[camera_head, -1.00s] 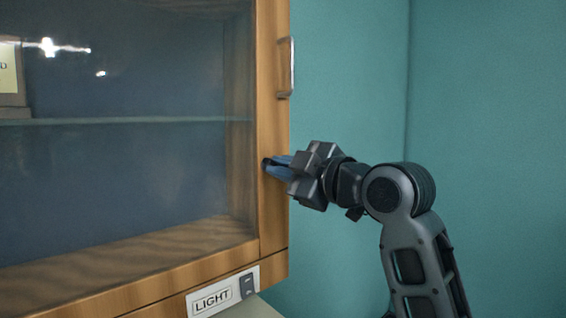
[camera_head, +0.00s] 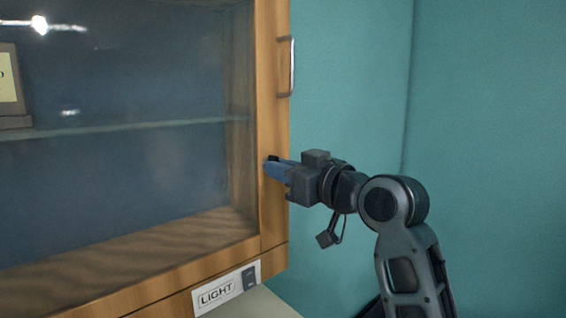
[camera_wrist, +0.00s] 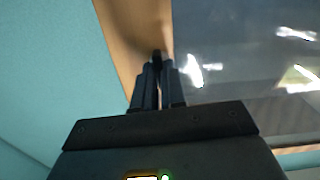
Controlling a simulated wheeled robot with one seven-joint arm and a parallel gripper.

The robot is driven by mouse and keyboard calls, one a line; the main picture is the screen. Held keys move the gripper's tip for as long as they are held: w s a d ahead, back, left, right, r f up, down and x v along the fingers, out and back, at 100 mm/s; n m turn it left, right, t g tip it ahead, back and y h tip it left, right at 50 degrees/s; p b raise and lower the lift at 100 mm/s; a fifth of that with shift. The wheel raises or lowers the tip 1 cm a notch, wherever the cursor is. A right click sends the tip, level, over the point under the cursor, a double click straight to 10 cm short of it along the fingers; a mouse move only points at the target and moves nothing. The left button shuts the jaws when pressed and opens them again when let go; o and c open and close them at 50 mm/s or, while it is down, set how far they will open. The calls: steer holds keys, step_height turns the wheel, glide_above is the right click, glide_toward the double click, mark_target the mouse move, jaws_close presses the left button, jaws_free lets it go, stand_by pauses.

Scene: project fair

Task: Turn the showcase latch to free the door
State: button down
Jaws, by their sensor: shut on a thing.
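The showcase (camera_head: 273,215) has a wooden frame and a glass door (camera_head: 150,165). A metal door handle (camera_head: 291,66) is on the right edge of the frame, above my gripper. My gripper (camera_head: 272,167) is at the frame below the handle, its fingers shut on the small dark latch (camera_head: 272,158), which is mostly hidden by them. In the wrist view my fingers (camera_wrist: 157,75) point at the wooden frame and close around the dark latch (camera_wrist: 157,55). The door looks closed against the frame.
A LIGHT label with a switch (camera_head: 227,288) is on the lower front of the showcase. A glass shelf (camera_head: 120,130) and a framed card (camera_head: 9,85) are inside. Teal walls (camera_head: 345,80) stand to the right, with free room before them.

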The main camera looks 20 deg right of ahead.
steer(key=shift+f+m, duration=0.1)
steer(key=shift+m, duration=0.4)
steer(key=c, duration=1.2)
jaws_free()
steer(key=b+v, duration=0.1)
steer(key=v, duration=0.7)
steer(key=shift+w, duration=0.1)
